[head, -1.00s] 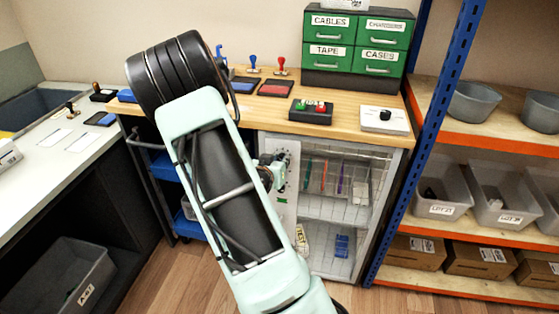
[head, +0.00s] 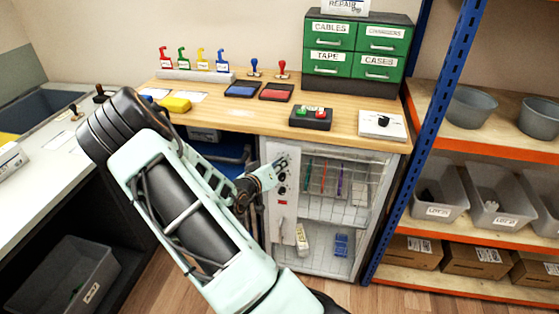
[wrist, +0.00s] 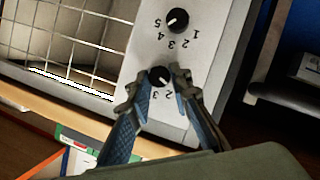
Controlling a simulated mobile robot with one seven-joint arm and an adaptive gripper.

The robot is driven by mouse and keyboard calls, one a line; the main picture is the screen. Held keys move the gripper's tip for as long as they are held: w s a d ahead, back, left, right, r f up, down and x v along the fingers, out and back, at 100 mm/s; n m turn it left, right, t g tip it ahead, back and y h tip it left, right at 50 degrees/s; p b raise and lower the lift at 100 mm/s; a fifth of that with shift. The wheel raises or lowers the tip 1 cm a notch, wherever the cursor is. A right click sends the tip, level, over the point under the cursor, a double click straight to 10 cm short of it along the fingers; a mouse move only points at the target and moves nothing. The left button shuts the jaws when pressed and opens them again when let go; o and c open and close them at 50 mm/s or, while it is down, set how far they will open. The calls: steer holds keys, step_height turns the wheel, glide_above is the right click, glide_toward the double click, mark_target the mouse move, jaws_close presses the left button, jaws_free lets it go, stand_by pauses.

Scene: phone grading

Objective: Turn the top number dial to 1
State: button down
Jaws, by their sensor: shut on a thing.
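In the wrist view, the top number dial (wrist: 158,77) is a black knob with a white pointer mark. My gripper (wrist: 161,80) has its two fingers closed around it; the head view shows my gripper (head: 280,167) at the panel's upper part. The dial's mark points to the lower right in the wrist view. Digits 2 and 3 show beside it; its other digits are hidden by the fingers. A second number dial (wrist: 176,20), with digits 1 to 5, is apart from the fingers.
The wooden counter (head: 350,120) overhangs the panel. On it are a black button box (head: 311,118), a white box with a black knob (head: 382,125) and ink pads (head: 277,92). A shelf with grey bins (head: 440,190) stands at right. The floor in front is partly clear.

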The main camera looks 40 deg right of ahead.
steer(key=shift+w+a+f+n+h+p, duration=0.1)
steer(key=shift+n+h+p, duration=0.35)
steer(key=shift+n, duration=0.45)
steer(key=shift+g, duration=0.4)
steer(key=c, duration=1.7)
jaws_free()
steer(key=shift+c, duration=0.2)
steer(key=v, duration=1.2)
steer(key=shift+f, duration=0.1)
